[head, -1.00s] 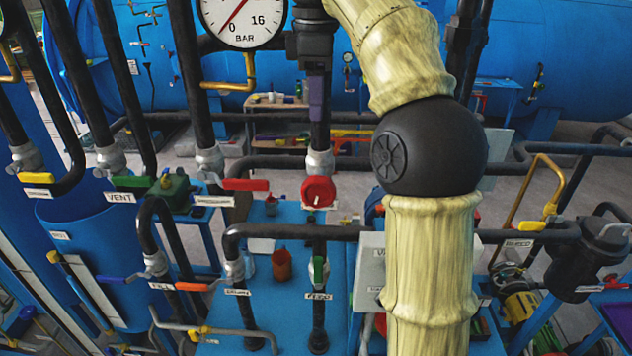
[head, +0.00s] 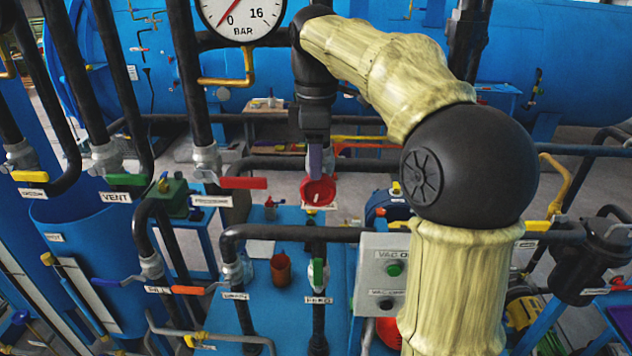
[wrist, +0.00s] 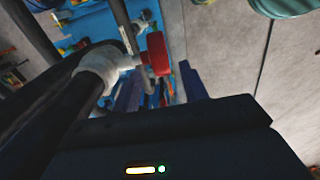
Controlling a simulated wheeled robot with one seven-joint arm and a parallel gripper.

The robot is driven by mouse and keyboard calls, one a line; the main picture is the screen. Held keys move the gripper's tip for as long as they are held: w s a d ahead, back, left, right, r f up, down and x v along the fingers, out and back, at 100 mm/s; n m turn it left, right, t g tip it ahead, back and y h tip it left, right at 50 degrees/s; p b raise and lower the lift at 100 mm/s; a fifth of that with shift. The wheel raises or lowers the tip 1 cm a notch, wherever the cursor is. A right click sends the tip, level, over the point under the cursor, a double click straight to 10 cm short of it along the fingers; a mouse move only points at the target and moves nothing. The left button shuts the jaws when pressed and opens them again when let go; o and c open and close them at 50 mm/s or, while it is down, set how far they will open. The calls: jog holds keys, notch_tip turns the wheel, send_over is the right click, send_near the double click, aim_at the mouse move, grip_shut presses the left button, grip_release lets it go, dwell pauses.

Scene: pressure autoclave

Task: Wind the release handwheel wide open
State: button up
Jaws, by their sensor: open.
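Contact cannot be told.
A red lever (head: 243,182) and a green lever (head: 127,179) stand to the left. A horizontal dark pipe (head: 300,233) runs below the wheel. A grey button box (head: 380,275) is at lower right. A pressure gauge (head: 241,18) hangs above left.

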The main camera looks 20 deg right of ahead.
aim_at(313, 204)
notch_tip(313, 204, down, 5)
jog(key=shift+f, duration=0.2)
grip_shut()
jog(key=p, duration=0.1)
jog(key=h+p, duration=0.1)
jog(key=shift+w+a+r+g+h+p, duration=0.1)
jog(key=shift+a+r+g+h+p, duration=0.1)
jog(key=shift+a+g+h+p, duration=0.15)
jog(key=shift+f+h+p, duration=0.1)
jog(key=shift+h+p, duration=0.35)
jog(key=shift+p, duration=0.2)
jog(key=shift+d+f, duration=0.1)
jog(key=shift+f, duration=0.05)
grip_release()
